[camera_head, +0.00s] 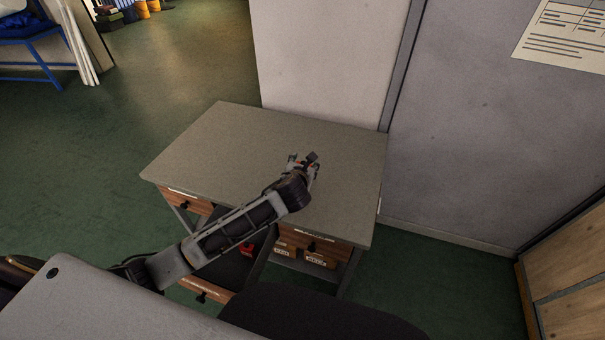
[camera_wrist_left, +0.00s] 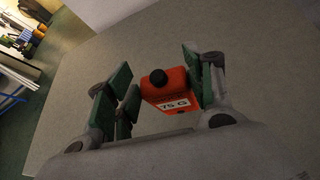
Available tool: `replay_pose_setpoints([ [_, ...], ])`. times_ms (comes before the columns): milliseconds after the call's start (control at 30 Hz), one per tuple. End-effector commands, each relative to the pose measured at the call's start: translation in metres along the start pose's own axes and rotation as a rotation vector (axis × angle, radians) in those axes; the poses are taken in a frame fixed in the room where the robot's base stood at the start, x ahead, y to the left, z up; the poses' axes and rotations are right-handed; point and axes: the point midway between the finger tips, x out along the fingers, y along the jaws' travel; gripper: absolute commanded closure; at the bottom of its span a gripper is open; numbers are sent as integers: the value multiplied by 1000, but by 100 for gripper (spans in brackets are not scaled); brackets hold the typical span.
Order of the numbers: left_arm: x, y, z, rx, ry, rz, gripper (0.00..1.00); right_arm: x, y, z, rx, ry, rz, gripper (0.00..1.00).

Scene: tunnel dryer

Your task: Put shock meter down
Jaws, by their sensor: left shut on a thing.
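The shock meter (camera_wrist_left: 165,90) is a small orange-red box with a black knob on top and a white label reading "75 G". In the left wrist view it sits between the green finger pads of my left gripper (camera_head: 303,165), against the right-hand pads. The gripper is shut on it. In the head view the gripper is over the right half of the grey tabletop (camera_head: 235,140), and the meter is mostly hidden by the gripper. I cannot tell whether the meter touches the tabletop. My right gripper is out of view.
The tabletop is otherwise bare, with free room left of and behind the gripper. The table has wooden drawers (camera_head: 318,243) in front. A pale panel (camera_head: 320,60) and a grey wall (camera_head: 480,130) stand behind it. A dark seat (camera_head: 315,312) is at the near side.

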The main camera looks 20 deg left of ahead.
Motion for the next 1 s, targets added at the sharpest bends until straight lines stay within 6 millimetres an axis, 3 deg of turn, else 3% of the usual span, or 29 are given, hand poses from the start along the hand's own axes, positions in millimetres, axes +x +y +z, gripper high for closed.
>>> replay_pose_setpoints([
  [433,3,-2,-5,-1,-1,-1,100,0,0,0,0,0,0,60],
  [800,18,-8,-34,-1,0,-1,100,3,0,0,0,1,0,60],
  [1000,19,-8,-36,-1,-1,-2,100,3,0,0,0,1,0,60],
])
